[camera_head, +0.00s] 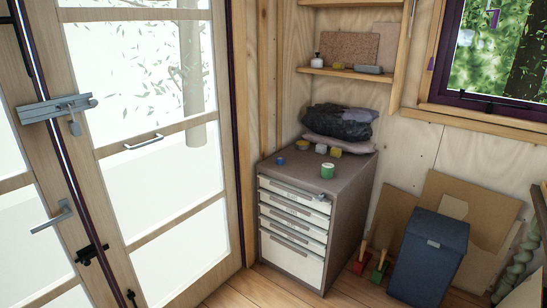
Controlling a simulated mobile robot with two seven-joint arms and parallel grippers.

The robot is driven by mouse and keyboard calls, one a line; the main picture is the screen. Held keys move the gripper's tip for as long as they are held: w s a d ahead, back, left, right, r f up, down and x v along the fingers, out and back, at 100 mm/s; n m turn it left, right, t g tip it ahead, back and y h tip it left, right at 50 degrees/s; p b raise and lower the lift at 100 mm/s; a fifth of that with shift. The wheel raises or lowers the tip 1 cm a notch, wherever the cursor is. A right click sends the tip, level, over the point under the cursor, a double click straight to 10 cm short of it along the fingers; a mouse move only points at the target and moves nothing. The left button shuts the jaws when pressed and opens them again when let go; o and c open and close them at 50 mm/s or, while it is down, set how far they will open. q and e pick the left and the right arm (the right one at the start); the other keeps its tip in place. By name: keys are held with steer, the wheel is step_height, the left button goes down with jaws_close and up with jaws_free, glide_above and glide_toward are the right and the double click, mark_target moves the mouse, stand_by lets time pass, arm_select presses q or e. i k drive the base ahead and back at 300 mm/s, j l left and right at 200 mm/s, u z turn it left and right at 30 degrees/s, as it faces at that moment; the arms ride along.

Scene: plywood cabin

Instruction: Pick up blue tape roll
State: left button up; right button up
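A small blue roll (280,161), which looks like the blue tape roll, lies on the top of the drawer cabinet (350,166), near its left edge. A green roll (327,170) stands on the same top, nearer the front. A white item (321,149) and a yellow item (335,152) sit behind them; they are too small to tell exactly. Neither of my grippers shows in the head view.
Dark and pale bags (338,124) are piled at the back of the cabinet top. A glazed door (160,150) stands left of the cabinet. A blue-grey bin (428,258) and red and green tools (379,270) stand on the floor to the right. A shelf (345,74) is above.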

mark_target(279, 160)
steer(key=i+l+u, duration=0.1)
steer(key=i, duration=0.35)
steer(key=i+l+u, duration=0.1)
steer(key=i, duration=0.3)
steer(key=i+l+u, duration=0.1)
steer(key=i, duration=0.3)
